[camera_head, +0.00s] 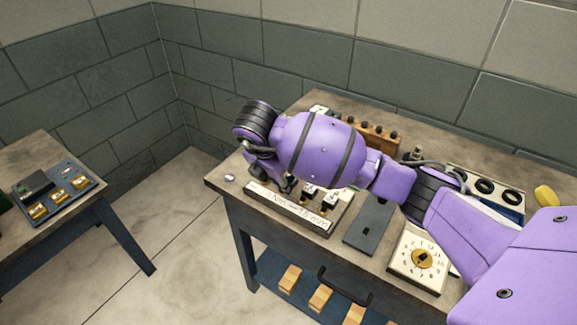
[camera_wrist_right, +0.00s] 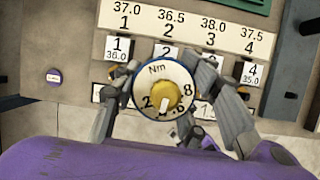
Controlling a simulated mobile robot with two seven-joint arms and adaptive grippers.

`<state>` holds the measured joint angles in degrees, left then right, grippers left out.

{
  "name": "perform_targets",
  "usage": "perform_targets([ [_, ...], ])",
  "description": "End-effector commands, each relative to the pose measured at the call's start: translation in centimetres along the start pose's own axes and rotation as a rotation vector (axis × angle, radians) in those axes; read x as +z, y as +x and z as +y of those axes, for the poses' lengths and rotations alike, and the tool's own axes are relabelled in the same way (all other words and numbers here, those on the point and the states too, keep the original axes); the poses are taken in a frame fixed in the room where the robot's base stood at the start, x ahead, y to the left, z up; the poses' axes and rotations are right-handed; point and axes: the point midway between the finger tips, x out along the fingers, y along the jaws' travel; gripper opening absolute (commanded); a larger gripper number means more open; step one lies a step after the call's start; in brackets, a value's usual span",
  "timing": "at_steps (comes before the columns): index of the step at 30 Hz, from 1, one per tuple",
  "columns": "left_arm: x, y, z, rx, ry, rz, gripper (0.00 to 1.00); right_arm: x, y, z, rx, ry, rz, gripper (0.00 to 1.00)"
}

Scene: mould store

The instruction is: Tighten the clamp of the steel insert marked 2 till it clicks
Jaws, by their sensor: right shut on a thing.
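My right gripper (camera_wrist_right: 166,88) is shut on a round tool with a white dial (camera_wrist_right: 150,80), marked Nm, with a yellow knob at its centre. My left gripper is out of view.
A printed board (camera_wrist_right: 188,28) lists values for 1 to 4. A grey plate (camera_head: 370,226) and a square dial box (camera_head: 405,270) lie further right. The left table holds a tray (camera_head: 90,181).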

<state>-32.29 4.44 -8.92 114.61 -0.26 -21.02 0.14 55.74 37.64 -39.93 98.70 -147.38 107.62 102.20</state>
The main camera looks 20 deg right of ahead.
Motion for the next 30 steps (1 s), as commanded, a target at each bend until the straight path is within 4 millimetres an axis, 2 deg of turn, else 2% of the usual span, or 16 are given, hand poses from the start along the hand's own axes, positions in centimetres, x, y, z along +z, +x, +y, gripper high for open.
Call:
perform_targets([
  [8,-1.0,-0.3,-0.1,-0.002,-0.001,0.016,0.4,-0.3,0.2,-0.2,-0.043,0.079,0.0,0.08],
  [23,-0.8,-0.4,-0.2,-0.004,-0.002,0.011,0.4,-0.5,0.5,-0.3,-0.057,0.106,0.001,0.08],
  [30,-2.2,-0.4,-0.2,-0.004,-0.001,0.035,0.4,-0.4,0.4,-0.3,-0.087,0.175,-0.003,0.08],
])
